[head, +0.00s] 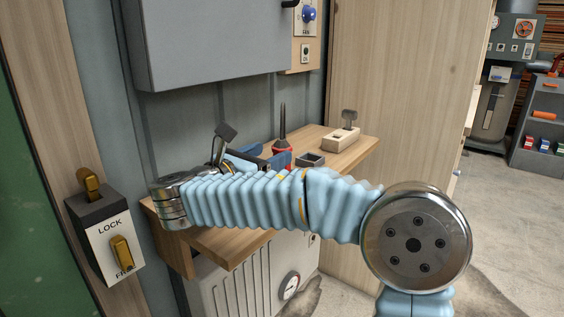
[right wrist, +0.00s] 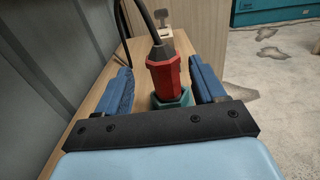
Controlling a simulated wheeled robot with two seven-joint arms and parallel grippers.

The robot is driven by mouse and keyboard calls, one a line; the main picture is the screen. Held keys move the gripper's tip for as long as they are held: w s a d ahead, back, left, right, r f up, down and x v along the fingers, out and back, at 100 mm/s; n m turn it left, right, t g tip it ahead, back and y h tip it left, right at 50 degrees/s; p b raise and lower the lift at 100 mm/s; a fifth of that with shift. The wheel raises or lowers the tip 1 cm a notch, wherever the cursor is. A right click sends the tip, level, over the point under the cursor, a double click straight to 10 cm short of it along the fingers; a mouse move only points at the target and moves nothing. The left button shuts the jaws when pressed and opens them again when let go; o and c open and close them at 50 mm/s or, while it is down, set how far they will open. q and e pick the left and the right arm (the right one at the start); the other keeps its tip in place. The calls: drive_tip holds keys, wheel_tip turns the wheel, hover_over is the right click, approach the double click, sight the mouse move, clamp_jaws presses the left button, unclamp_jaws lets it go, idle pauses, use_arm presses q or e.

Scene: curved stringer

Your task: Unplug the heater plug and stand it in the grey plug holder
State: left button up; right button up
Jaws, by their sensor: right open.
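The red heater plug (right wrist: 163,68), with a black cable rising from its top, stands upright in a teal base (right wrist: 171,98) on the wooden shelf. In the head view the plug (head: 282,145) is partly hidden by my gripper. My right gripper (head: 262,156) is open, with its blue fingers on either side of the plug; the right wrist view shows the plug between the fingers (right wrist: 165,82), with gaps on both sides. A small dark grey open box, seemingly the plug holder (head: 311,160), sits on the shelf just right of the plug. My left gripper is not in view.
A wooden block with a grey lever (head: 341,139) stands farther right on the shelf (head: 220,246). A grey cabinet (head: 210,40) hangs above. A LOCK switch box (head: 105,235) is at left. A white heater (head: 235,290) stands below. My right arm crosses the shelf's front.

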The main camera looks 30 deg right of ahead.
sight(276, 153)
drive_tip(key=x, duration=0.4)
drive_tip(key=shift+d+f, duration=0.15)
drive_tip(key=shift+d, duration=0.3)
drive_tip(key=shift+c, duration=0.3)
drive_tip(key=c, duration=1)
